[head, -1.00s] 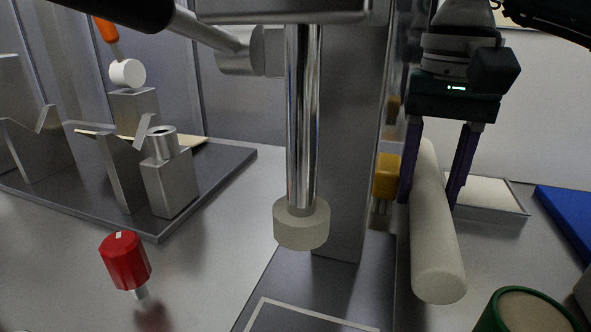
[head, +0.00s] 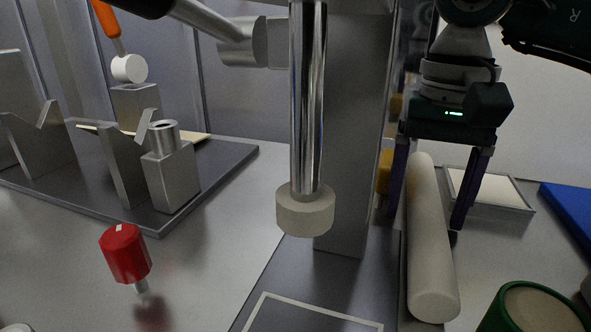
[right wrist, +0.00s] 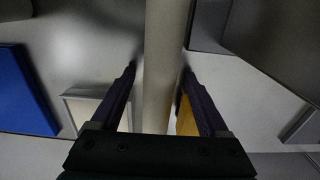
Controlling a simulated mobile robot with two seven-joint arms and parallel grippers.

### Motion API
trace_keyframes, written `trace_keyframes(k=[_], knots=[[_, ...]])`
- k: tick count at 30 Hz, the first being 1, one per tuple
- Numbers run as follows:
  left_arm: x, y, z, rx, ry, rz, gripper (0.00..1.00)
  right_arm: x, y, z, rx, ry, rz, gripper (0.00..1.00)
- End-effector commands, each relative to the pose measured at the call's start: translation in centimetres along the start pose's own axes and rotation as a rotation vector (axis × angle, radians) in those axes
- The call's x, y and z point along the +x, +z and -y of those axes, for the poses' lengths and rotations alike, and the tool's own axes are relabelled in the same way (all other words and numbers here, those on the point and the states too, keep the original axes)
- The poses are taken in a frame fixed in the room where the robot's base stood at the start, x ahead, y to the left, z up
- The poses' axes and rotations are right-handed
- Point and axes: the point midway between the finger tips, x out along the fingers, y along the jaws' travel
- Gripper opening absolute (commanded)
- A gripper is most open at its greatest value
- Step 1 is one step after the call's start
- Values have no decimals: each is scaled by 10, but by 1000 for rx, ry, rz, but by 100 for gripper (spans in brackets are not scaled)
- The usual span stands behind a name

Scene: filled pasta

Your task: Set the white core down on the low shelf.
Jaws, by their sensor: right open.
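The white core (head: 432,260) is a long, off-white cylinder. In the head view it lies lengthwise on the grey surface (head: 480,275) at the right, its near round end facing me. I cannot tell whether this surface is the low shelf. My right gripper (head: 424,222) is open, its two dark purple fingers straddling the core from above, one on each side. In the right wrist view the core (right wrist: 165,85) runs between the fingers (right wrist: 159,70), with a gap at each. My left gripper is not in view.
A press with a chrome rod and pale pad (head: 305,212) stands left of the core. A green-rimmed container (head: 528,310) is at the near right. A shallow pale tray (head: 490,188) and a blue panel (head: 566,212) lie behind. A yellow block (head: 384,172) is beside the left finger.

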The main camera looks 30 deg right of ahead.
Motion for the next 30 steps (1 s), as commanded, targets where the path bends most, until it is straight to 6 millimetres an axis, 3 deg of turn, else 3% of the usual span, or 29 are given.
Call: trace_keyframes(k=[5,15,21,24,30], knots=[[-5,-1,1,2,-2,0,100,-9,0,0,0,-2,-2,78],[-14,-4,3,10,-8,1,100,-82,-1,1,-1,-4,-5,78],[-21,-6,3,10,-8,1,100,-115,-1,0,1,-1,-3,78],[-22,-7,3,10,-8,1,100,-118,-1,-2,0,2,-2,84],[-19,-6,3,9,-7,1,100,-100,0,-6,1,2,1,84]])
